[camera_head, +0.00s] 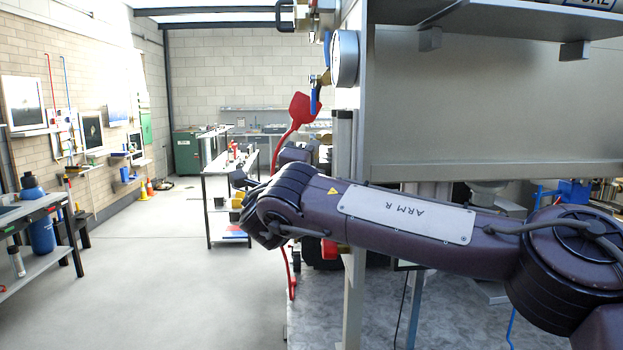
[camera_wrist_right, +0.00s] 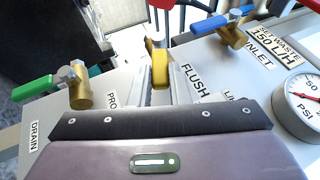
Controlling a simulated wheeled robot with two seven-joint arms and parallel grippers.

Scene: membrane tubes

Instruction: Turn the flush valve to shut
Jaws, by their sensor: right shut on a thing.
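The flush valve has a brass body and a yellow handle (camera_wrist_right: 160,68), in the right wrist view at top middle, beside the printed word FLUSH (camera_wrist_right: 194,82). My right gripper (camera_wrist_right: 160,86) is shut on this handle, with one pale finger on each side of it. The handle points back toward my wrist, and its far part is hard to make out. In the head view my right arm (camera_head: 405,215) reaches in from the right. Its wrist hides the fingers and the flush valve there. My left gripper is not in view.
A green-handled drain valve (camera_wrist_right: 78,88) is left of my gripper and a blue-handled valve (camera_wrist_right: 228,32) is right of it. A pressure gauge (camera_wrist_right: 300,98) is at the right. A red paddle-shaped part (camera_head: 302,108) stands beyond my wrist. The floor (camera_head: 170,275) at left is open.

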